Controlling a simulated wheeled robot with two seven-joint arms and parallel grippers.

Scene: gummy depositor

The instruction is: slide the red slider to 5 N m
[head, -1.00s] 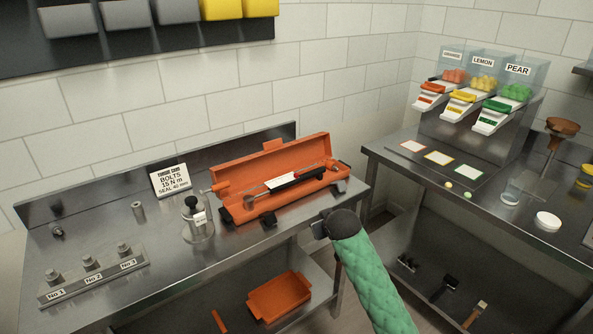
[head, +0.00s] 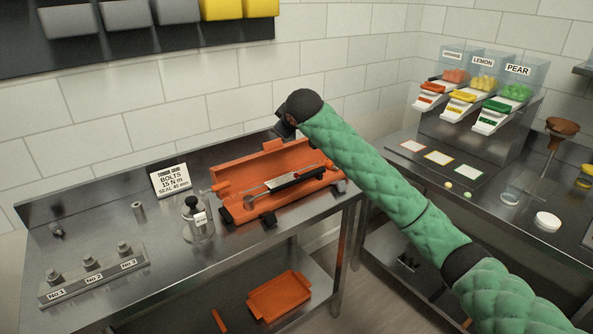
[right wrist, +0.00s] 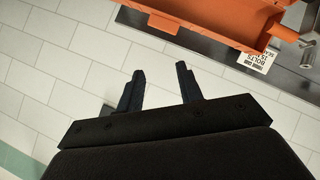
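An open orange case (head: 234,167) lies on the left steel bench. A torque wrench with a dark and white scale bar (head: 290,182) lies in it. A tiny red spot (head: 296,175), perhaps the red slider, shows on the bar; its setting is too small to read. My right gripper (head: 284,124) is up by the wall, above the back right of the case and apart from it. In the right wrist view its two dark fingers (right wrist: 160,72) are apart with nothing between them, and the orange case (right wrist: 215,22) shows beyond. My left gripper is not in view.
A torque card (head: 170,181) reading "BOLTS 15 N m" stands left of the case. A glass jar (head: 198,225) and a block with several bolts (head: 95,274) stand nearby. An orange tray (head: 280,297) lies on the lower shelf. Candy dispensers (head: 482,95) stand on the right bench.

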